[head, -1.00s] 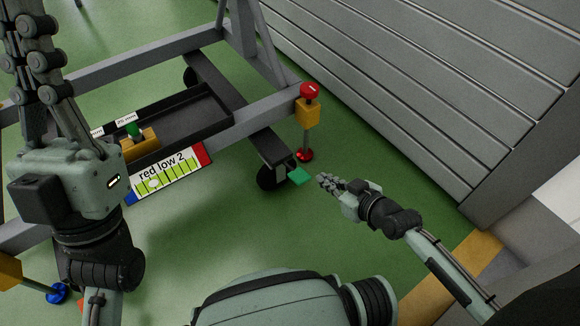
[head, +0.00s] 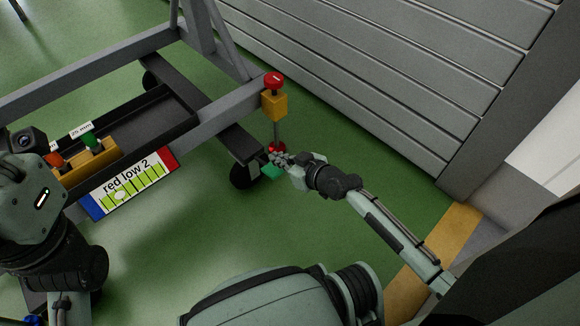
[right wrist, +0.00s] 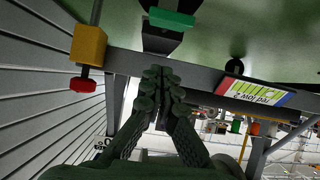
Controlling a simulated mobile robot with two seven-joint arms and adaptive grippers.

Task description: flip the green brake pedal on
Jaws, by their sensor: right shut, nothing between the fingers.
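The green brake pedal (head: 271,171) sticks out beside the black caster wheel (head: 245,174) at the cart's near right corner. My right gripper (head: 280,158) is shut and empty, with its fingertips right by the pedal; I cannot tell from the head view whether they touch. In the right wrist view the green pedal (right wrist: 171,19) is at the top, beyond the closed fingertips (right wrist: 161,82), with a gap in the picture. My left gripper's body (head: 28,205) is at the left edge of the head view; its fingers are out of frame.
A red-topped post with a yellow block (head: 274,105) stands at the cart corner, close to my right gripper. The cart's grey frame (head: 222,117) carries a "red low 2" label (head: 125,185). Grey slatted panels (head: 400,70) rise behind. Green floor in front is clear.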

